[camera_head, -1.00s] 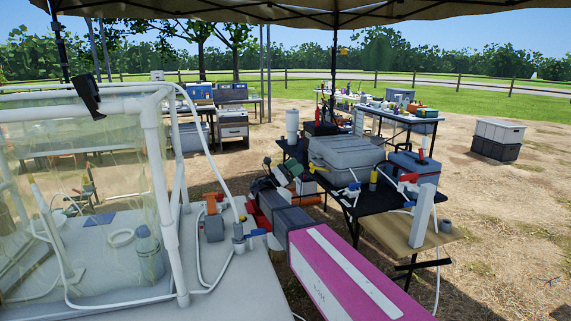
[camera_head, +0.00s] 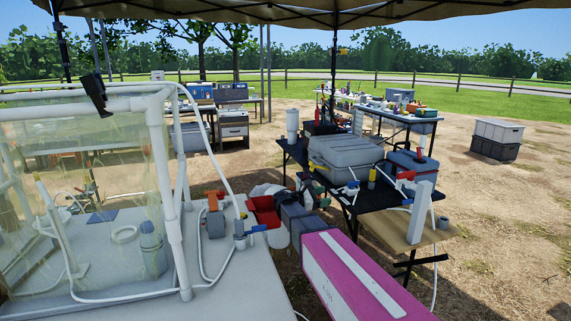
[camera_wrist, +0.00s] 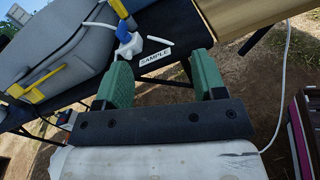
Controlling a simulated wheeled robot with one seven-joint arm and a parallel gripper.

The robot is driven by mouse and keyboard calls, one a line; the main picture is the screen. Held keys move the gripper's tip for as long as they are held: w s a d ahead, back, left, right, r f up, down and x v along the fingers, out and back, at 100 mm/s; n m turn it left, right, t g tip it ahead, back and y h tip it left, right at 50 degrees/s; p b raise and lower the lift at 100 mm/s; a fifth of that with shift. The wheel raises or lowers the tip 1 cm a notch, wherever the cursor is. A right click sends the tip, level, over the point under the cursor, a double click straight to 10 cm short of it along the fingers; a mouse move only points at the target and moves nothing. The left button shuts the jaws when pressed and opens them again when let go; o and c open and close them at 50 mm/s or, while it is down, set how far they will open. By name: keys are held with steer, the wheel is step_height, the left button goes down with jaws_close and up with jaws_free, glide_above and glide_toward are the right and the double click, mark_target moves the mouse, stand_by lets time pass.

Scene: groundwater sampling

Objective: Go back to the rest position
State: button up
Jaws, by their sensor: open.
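My gripper shows in the wrist view (camera_wrist: 163,78), its two green fingers apart and nothing between them. Below and beyond the fingers lie the dark table edge and a white SAMPLE label (camera_wrist: 155,57). In the head view my gripper is small, at the far end of my magenta arm, partly hidden by the arm, near the left front edge of the dark table (camera_head: 372,203).
A grey case (camera_head: 345,155) and a red-and-grey cooler (camera_head: 412,163) stand on the dark table. Open dirt lies at right.

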steer(key=s+d+f+m+g+y, duration=0.35)
steer(key=s+d+f+y, duration=0.2)
steer(key=s+f, duration=0.35)
steer(key=s+a+f+m+g+y, duration=0.1)
steer(key=s+f+m+y, duration=1.1)
steer(key=s+m, duration=0.2)
steer(key=shift+s+a+f, duration=0.3)
steer(key=shift+s+a, duration=0.1)
steer(key=shift+s, duration=0.2)
steer(key=shift+m+g, duration=0.25)
